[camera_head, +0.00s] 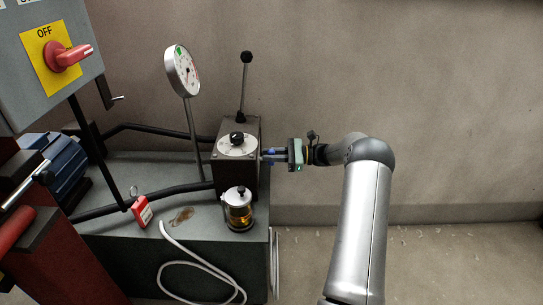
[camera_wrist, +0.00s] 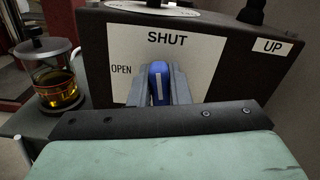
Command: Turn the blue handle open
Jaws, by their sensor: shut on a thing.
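The blue handle (camera_wrist: 158,82) sits on the side of a dark box, in front of a white label plate (camera_wrist: 203,62) marked SHUT at the top and OPEN at the left. A white line on the handle runs about upright, toward SHUT. My gripper (camera_wrist: 160,90) has its two grey fingers on either side of the handle, closed on it. In the head view my gripper (camera_head: 276,156) reaches the right side of the dark box (camera_head: 236,178), and a bit of blue shows between the fingers. The handle's base is mostly hidden.
A glass jar of amber liquid (camera_head: 238,212) stands in front of the box, also at left in the wrist view (camera_wrist: 58,88). Right is clear.

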